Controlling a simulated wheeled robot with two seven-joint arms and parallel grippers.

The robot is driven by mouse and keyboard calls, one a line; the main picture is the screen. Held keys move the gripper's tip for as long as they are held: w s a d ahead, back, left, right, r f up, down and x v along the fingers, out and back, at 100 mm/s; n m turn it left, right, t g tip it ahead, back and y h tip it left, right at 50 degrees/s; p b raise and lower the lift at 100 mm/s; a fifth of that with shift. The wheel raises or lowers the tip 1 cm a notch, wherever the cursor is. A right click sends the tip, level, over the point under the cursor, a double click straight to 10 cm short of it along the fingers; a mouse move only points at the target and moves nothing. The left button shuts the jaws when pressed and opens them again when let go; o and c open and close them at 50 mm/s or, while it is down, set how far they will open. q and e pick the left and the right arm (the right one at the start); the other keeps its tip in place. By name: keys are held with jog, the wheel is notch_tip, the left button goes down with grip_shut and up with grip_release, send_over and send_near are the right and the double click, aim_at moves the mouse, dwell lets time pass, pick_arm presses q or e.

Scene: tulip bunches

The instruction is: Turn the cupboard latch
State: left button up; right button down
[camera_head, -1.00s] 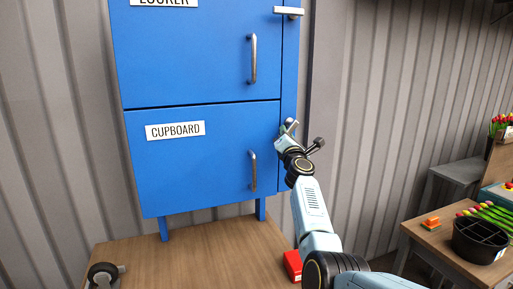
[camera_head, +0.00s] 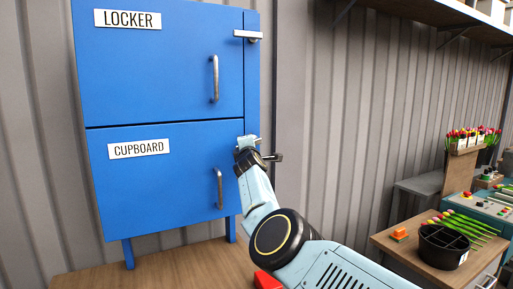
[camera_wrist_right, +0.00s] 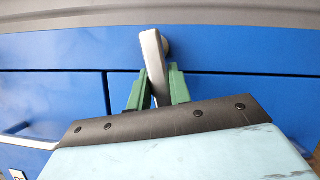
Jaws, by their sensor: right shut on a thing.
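The blue cupboard door (camera_head: 160,185), labelled CUPBOARD, is closed below the locker door. Its grey metal latch (camera_wrist_right: 151,57) sits at the door's right edge. In the wrist view its lever lies between my green fingers and crosses the seam between door and frame. My right gripper (camera_wrist_right: 158,90) is shut on this lever; it also shows in the head view (camera_head: 246,146), where it hides most of the latch. My left gripper is not in view.
The locker's latch (camera_head: 247,35) lies level above, and a bar handle (camera_head: 219,188) is on the cupboard door. A wooden surface (camera_head: 150,275) with a red object (camera_head: 266,280) is below. A side table with a black pot (camera_head: 442,247) and tulips stands right.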

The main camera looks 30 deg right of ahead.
jog(key=shift+r+m+p, duration=0.3)
jog(key=shift+r+p, duration=0.1)
jog(key=shift+r, duration=0.25)
jog(key=shift+d+r+m+g+p, duration=0.1)
jog(key=shift+r+m+g+p, duration=0.05)
jog(key=shift+m+g+p, duration=0.35)
jog(key=shift+m+p, duration=0.5)
jog(key=shift+r, duration=0.1)
jog(key=c, duration=1.7)
grip_release()
jog(key=shift+c, duration=0.2)
jog(key=o, duration=0.5)
jog(key=shift+w+f, duration=0.15)
jog(key=shift+f, duration=0.05)
jog(key=shift+c, duration=0.2)
jog(key=shift+f, duration=0.1)
